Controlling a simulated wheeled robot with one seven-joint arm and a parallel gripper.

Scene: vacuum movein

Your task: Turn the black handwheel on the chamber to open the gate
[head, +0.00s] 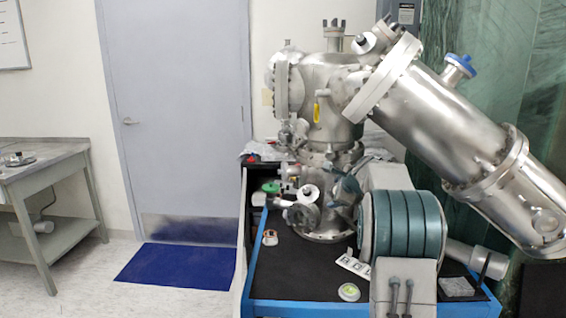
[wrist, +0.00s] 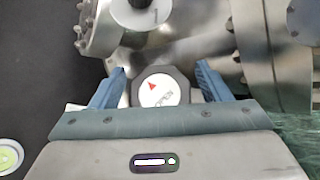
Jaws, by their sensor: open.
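The black handwheel (wrist: 186,92) shows in the wrist view as a dark, many-sided knob with a white face. The face carries a red arrow and lettering that reads like "OPEN"; the arrow points up and slightly left. My gripper (wrist: 161,70) is open, with one blue finger on each side of the handwheel and a small gap at each side. I cannot tell how deep the fingers reach along it. In the head view my gripper (head: 346,188) is beside the lower part of the steel chamber (head: 330,95). The handwheel cannot be made out there.
Another white-faced knob (wrist: 140,12) lies just beyond the handwheel, and steel flanges crowd both sides. A large steel cylinder (head: 450,125) slants down to the right. The blue-edged cart (head: 290,306) holds a green-white disc (head: 349,292). Floor is clear around the blue mat (head: 178,266).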

